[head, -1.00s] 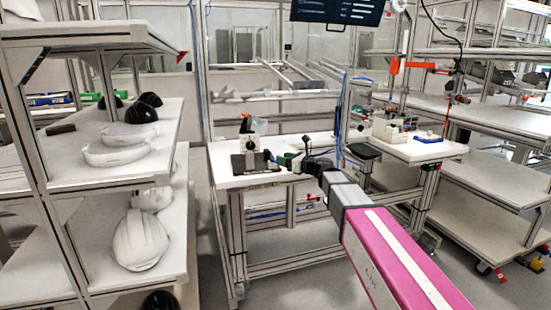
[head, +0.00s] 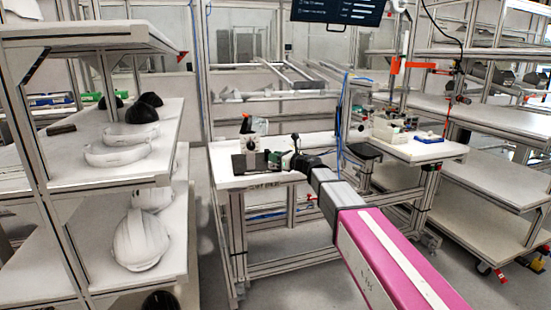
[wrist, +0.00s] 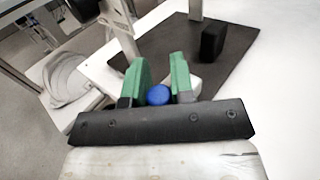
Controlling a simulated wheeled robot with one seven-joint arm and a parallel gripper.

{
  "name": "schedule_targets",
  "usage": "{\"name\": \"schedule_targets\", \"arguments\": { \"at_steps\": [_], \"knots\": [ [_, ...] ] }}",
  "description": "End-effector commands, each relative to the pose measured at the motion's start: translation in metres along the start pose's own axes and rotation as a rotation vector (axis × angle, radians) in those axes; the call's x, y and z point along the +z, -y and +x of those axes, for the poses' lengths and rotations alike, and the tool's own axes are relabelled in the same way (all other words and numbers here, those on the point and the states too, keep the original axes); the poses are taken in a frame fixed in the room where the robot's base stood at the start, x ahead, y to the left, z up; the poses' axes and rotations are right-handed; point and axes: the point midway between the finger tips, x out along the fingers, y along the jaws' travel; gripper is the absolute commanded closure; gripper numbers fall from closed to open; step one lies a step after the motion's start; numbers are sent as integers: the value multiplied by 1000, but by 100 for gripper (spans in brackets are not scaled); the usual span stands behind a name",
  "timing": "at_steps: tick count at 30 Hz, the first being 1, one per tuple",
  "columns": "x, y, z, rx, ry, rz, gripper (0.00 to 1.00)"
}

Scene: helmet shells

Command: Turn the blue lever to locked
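The blue lever's rounded end (wrist: 158,95) shows in the wrist view between the two green fingers of my gripper (wrist: 160,68), close to their base. The fingers stand apart, one on each side of it. I cannot tell whether they press on it. The rest of the lever is hidden behind the dark gripper body. In the head view my gripper (head: 291,151) is at the right side of a small fixture (head: 252,150) on the white workbench (head: 224,176). The lever itself cannot be made out there.
A dark mat (wrist: 232,65) with a black block (wrist: 213,42) lies on the bench beside my gripper. A shelf of helmet shells (head: 140,240) stands at the left. Bins (head: 390,131) and a blue tray (head: 429,137) sit on the bench at the right.

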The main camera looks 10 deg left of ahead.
Motion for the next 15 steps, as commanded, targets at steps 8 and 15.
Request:
{"name": "schedule_targets", "arguments": {
  "at_steps": [8, 15],
  "knots": [
    [0, 3, 0, 45, 0, 0, 100],
    [0, 9, -1, 192, 0, 0, 100]
  ]
}}
